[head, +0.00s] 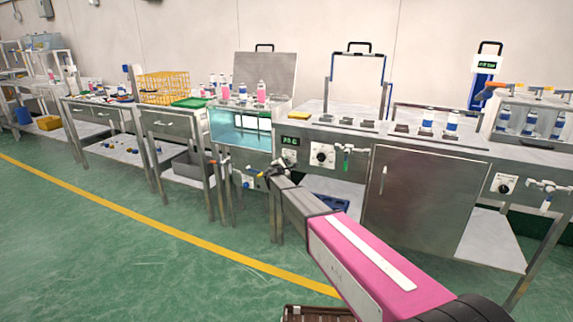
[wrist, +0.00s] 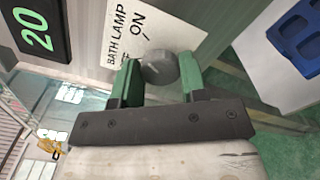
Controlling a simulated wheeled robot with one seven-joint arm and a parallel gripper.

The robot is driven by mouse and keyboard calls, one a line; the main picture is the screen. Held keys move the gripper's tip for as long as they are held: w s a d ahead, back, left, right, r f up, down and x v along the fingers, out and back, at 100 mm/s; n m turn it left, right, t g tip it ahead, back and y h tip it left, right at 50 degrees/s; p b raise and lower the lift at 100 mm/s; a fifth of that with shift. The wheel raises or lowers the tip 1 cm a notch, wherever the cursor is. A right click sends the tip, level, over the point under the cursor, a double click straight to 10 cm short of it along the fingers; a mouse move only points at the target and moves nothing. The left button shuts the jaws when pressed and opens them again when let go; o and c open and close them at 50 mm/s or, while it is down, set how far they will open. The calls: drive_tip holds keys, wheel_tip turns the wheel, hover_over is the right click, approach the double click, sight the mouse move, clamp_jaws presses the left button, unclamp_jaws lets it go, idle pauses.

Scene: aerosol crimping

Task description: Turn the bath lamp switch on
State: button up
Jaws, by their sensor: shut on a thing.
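The bath lamp switch is a round grey knob (wrist: 160,69) on the steel panel in the wrist view. The white label (wrist: 145,30) beside it reads BATH LAMP and ON, with the other word partly covered. My gripper (wrist: 161,75) has its two green fingers on either side of the knob and is shut on it. Which way the knob points I cannot tell. In the head view my gripper (head: 272,170) is at the bench front, below the water bath (head: 238,130), and hides the knob. The bath's inside looks bright.
A blue crate (head: 325,202) lies on the shelf below. The green floor in front is mostly clear.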

drive_tip(key=shift+s, duration=0.1)
idle(0.4)
drive_tip(key=o, duration=0.9)
drive_tip(key=v, duration=1)
drive_tip(key=shift+s+a, duration=0.15)
drive_tip(key=shift+s, duration=0.2)
